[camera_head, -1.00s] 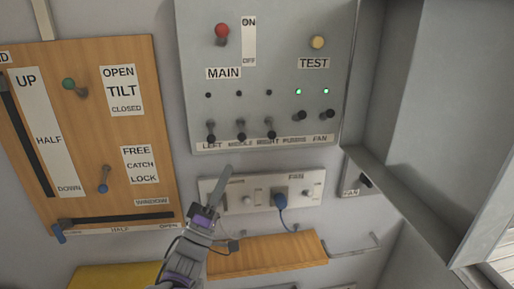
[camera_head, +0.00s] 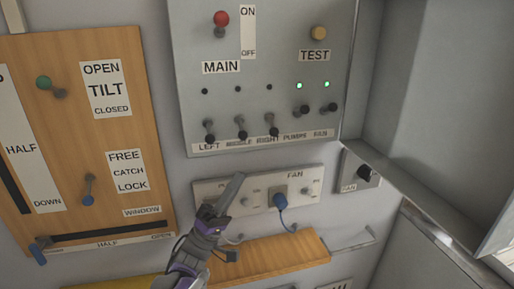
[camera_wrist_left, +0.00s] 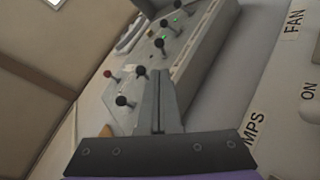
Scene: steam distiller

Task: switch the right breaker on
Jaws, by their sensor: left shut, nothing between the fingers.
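The right breaker (camera_head: 272,130) is a black-knobbed lever on the grey panel, above the label "RIGHT" in the head view. It hangs down, like the left breaker (camera_head: 209,135) and middle breaker (camera_head: 241,132), and the lamp above it is dark. In the left wrist view it appears to be the black knob (camera_wrist_left: 159,43) just beyond my fingertips. My left gripper (camera_head: 238,177) is shut and empty, with its fingers pointing up below the breaker row. It also shows in the left wrist view (camera_wrist_left: 161,76). My right gripper is not in view.
The pumps breaker (camera_head: 308,109) and fan breaker (camera_head: 331,108) sit higher, with lit lamps. A red main knob (camera_head: 221,19) is above. The open cabinet door (camera_head: 425,120) stands at the right.

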